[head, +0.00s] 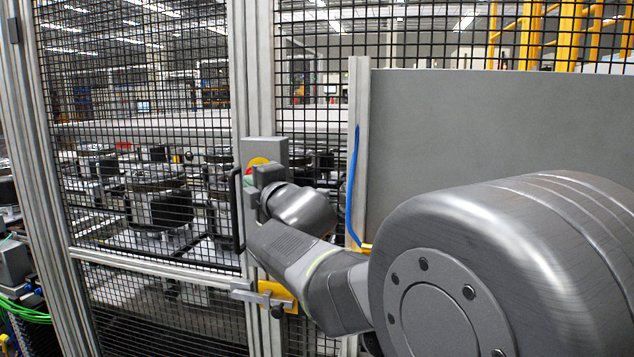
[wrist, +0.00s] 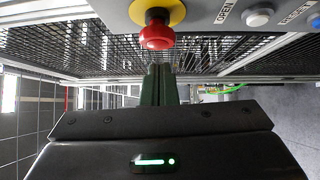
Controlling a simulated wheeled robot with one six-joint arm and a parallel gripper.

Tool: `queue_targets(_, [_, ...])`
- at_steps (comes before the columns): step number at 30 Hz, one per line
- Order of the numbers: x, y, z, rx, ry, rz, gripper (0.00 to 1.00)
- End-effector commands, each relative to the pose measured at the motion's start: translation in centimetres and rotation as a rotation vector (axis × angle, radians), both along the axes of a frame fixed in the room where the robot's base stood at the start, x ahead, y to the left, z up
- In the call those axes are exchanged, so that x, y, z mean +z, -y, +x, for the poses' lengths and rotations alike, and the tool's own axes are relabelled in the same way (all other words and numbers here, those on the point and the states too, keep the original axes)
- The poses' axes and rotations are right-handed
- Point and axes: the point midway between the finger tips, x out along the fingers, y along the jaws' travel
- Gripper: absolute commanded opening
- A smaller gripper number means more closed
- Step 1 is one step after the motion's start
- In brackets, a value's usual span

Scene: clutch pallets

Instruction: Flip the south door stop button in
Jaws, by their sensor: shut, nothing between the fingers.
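The stop button (wrist: 156,32) is a red mushroom head on a yellow disc, near the top of the wrist view. It sits on a grey control box (wrist: 205,14). My gripper (wrist: 160,70) is shut and empty, its fingertips showing just below the red head. I cannot tell whether they touch it. In the head view the control box (head: 266,147) is fixed to the door post, and the yellow disc (head: 258,162) is partly hidden behind my gripper's end of the arm.
A white button (wrist: 258,18) marked OPEN and a blue button (wrist: 314,22) sit beside the stop button. The mesh door (head: 150,90) has a black handle (head: 236,210) and a yellow latch (head: 277,294). A grey panel (head: 500,120) stands at right.

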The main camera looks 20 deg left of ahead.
Motion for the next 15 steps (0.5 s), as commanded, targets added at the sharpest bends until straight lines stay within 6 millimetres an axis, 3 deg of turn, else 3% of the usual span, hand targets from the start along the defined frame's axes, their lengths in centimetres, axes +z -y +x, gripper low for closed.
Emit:
queue_targets(6, [0.2, -0.3, 1.7, -0.001, -0.001, -0.002, 0.0])
queue_targets(15, [0.1, -0.3, 1.9, 0.001, 0.0, 0.0, 0.0])
